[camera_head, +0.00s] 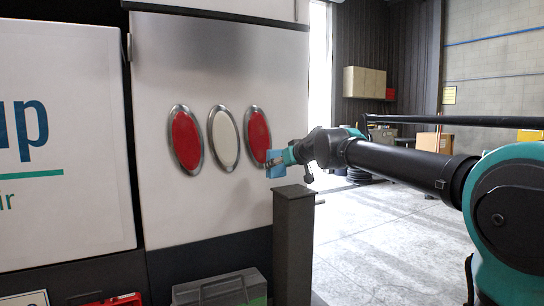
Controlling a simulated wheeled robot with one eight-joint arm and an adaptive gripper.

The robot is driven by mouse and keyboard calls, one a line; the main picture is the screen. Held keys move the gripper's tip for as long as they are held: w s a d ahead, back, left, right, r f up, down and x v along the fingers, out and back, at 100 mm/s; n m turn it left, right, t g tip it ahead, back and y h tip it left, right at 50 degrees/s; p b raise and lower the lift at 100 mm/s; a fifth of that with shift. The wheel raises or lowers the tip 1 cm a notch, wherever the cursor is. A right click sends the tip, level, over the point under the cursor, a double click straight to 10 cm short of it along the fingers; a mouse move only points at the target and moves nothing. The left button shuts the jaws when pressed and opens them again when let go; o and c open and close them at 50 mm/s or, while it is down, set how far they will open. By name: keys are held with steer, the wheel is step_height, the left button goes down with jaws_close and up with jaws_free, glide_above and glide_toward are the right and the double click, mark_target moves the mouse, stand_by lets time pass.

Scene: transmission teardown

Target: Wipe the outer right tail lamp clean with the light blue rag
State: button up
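Three oval lamps in metal rims sit in a row on the white vehicle panel (220,65). The outer right tail lamp (257,130) is red, with some dull patches visible on its lens. A white lamp (224,138) is in the middle and another red lamp (186,140) is at the left. My gripper (278,161) is at the lower right edge of the outer right lamp and is shut on the light blue rag (275,170). The rag overlaps the lamp's lower right rim in this view; I cannot tell whether it touches.
A dark post (293,245) stands just below my gripper. A grey toolbox (220,290) and a red case (118,299) sit low in front of the vehicle. A white signed panel (65,140) is at the left. Open concrete floor (375,240) lies to the right.

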mark_target(259, 137)
steer(key=w+a, duration=0.3)
steer(key=w, duration=0.2)
steer(key=shift+a, duration=0.25)
steer(key=shift+w+a, duration=0.6)
steer(key=shift+w, duration=0.35)
stand_by(1.0)
steer(key=shift+s+a+r, duration=0.1)
steer(key=shift+s+r, duration=0.05)
steer(key=shift+r, duration=0.65)
steer(key=shift+s+a+r, duration=0.1)
steer(key=shift+r, duration=0.7)
steer(key=shift+s+a+r, duration=0.1)
steer(key=shift+a+r, duration=0.15)
steer(key=shift+r, duration=1.45)
steer(key=shift+s+a+r, duration=0.1)
steer(key=shift+a+r, duration=0.1)
steer(key=shift+r, duration=1.55)
steer(key=shift+s+a+r, duration=0.1)
steer(key=shift+a+r, duration=0.15)
steer(key=shift+r, duration=1.45)
steer(key=shift+d+f, duration=0.15)
steer(key=shift+f, duration=0.7)
steer(key=shift+d+f, duration=0.15)
steer(key=shift+f, duration=0.7)
steer(key=shift+w+d+f, duration=0.2)
steer(key=shift+f, duration=1.5)
steer(key=shift+w+d+f, duration=0.2)
steer(key=shift+f, duration=1.45)
steer(key=shift+w+d+f, duration=0.2)
steer(key=shift+f, duration=1.5)
